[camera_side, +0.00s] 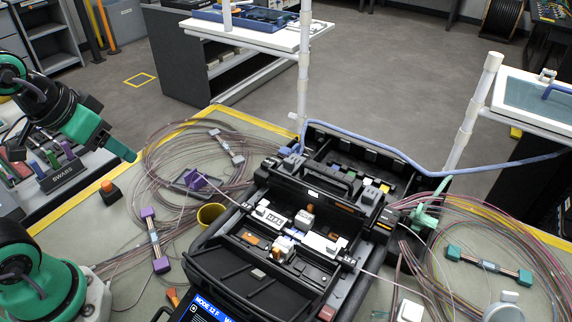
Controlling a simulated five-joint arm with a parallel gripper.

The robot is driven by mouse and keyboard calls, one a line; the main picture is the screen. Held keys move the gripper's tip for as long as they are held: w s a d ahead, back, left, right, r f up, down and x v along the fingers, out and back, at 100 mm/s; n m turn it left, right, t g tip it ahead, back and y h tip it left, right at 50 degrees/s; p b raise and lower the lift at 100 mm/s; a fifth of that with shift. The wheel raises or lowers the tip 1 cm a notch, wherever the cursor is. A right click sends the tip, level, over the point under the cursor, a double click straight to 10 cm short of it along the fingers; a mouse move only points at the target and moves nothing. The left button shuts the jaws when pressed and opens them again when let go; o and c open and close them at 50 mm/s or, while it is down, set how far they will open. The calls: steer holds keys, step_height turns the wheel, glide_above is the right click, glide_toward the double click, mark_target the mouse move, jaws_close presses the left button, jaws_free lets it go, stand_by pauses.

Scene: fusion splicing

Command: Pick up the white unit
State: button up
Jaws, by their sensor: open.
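My gripper (122,150) is at the upper left, raised over the left side of the work mat, with its green fingertip pointing down and right. It is open and empty, well apart from every white item. Several white items could be the white unit, and I cannot tell which it is. A small white block (410,310) stands at the lower edge, right of the black splicer case (240,268). Another white piece (503,312) with a rounded top lies further right, cut by the frame edge. Small white blocks (304,219) and (284,246) sit inside the splicer.
Loose fibre coils (165,150) spread on the left, with more at the right (465,215). A purple-ended holder (154,240), a yellow cup (210,214) and a green-ended holder (489,265) lie on the mat. White posts (304,75) and (472,110) rise behind the case.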

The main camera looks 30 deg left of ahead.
steer(key=shift+o, duration=0.4)
steer(key=shift+r, duration=0.1)
stand_by(0.3)
steer(key=w+d+r+g+h, duration=0.1)
steer(key=w+d+r, duration=0.6)
steer(key=w+d, duration=0.45)
steer(key=w+d+f+g, duration=0.1)
steer(key=w+d, duration=0.4)
steer(key=d, duration=0.3)
steer(key=w+d+g, duration=0.1)
steer(key=w+d, duration=0.4)
steer(key=d, duration=0.3)
steer(key=n+g+y, duration=0.1)
steer(key=g, duration=0.2)
glide_above(413, 312)
step_height(413, 312, down, 23)
steer(key=shift+r, duration=0.2)
steer(key=shift+f, duration=1.45)
